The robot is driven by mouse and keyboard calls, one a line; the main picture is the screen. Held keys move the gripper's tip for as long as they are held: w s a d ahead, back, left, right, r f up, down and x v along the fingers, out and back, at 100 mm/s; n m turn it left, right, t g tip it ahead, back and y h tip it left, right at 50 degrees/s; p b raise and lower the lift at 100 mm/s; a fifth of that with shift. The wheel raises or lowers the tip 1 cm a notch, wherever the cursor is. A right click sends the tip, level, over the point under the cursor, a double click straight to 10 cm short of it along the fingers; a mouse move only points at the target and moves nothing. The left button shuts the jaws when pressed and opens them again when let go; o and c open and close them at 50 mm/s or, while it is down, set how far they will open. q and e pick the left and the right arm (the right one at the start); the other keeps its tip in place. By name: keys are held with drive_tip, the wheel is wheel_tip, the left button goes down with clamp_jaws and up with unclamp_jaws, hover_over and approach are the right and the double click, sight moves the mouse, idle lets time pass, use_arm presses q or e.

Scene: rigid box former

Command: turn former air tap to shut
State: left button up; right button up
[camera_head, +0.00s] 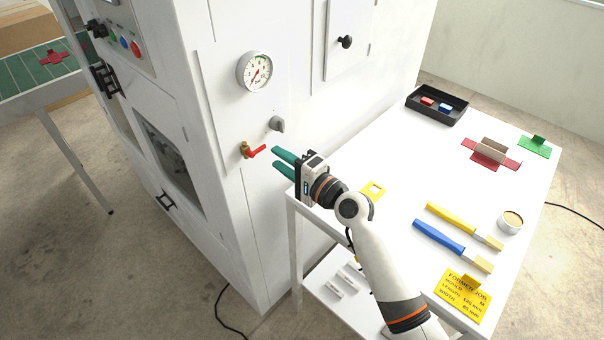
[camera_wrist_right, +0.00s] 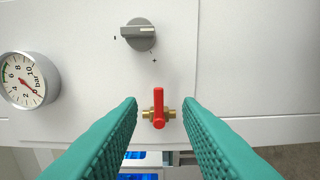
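The air tap is a small brass valve with a red lever (camera_head: 257,151) on the white machine's side panel, below the gauge. In the right wrist view, the red lever (camera_wrist_right: 159,107) stands upright in the picture, crosswise to the brass body (camera_wrist_right: 147,113). My right gripper (camera_head: 277,160) has green ribbed fingers, spread apart and empty, just to the right of the tap. In the wrist view the fingertips (camera_wrist_right: 159,104) lie either side of the lever, with no contact visible. My left gripper is not in view.
A grey knob (camera_head: 277,124) sits above the tap, close to my fingers. A round pressure gauge (camera_head: 254,71) is higher up. The white table (camera_head: 400,165) beneath my right arm holds a black tray (camera_head: 437,105), yellow and blue handled tools, a tin and a yellow job card (camera_head: 462,298).

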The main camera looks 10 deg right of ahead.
drive_tip(key=b+v, duration=0.1)
drive_tip(key=v, duration=0.6)
drive_tip(key=shift+s+d, duration=0.2)
drive_tip(key=shift+s, duration=0.1)
drive_tip(key=shift+f, duration=0.1)
